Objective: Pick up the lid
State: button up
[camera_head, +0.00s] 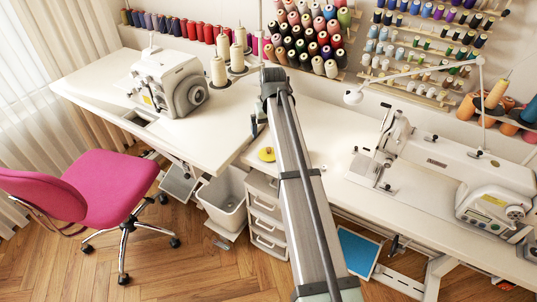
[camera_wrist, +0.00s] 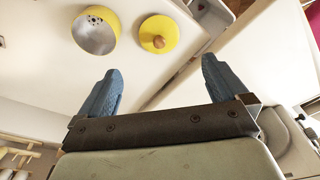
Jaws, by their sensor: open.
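The lid (camera_wrist: 172,46) is a round yellow disc with a brown knob, at the top of the wrist view. It lies on the white table, knob side towards the camera. It also shows in the head view as a small yellow disc (camera_head: 266,155) just left of my arm. A yellow pot (camera_wrist: 83,20) with a grey inside is beside it in the wrist view, apart from it. I cannot make out the pot in the head view. My gripper (camera_wrist: 160,67) is open and empty. Its blue fingers point towards the lid, with a gap between.
The table (camera_head: 225,125) around the lid is mostly bare. A sewing machine (camera_head: 167,84) stands at the left and another (camera_head: 445,165) at the right. Thread cones (camera_head: 218,72) stand behind. A drawer unit (camera_head: 266,212) and a pink chair (camera_head: 105,185) are below.

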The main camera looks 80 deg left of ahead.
aim_at(269, 149)
jog(key=f, duration=0.4)
jog(key=a+f, duration=0.1)
jog(key=f, duration=0.2)
jog(key=a+f, duration=0.1)
jog(key=f, duration=0.3)
jog(key=shift+w+f, duration=0.1)
jog(key=shift+f, duration=0.2)
jog(key=shift+c, duration=0.2)
jog(key=c, duration=0.9)
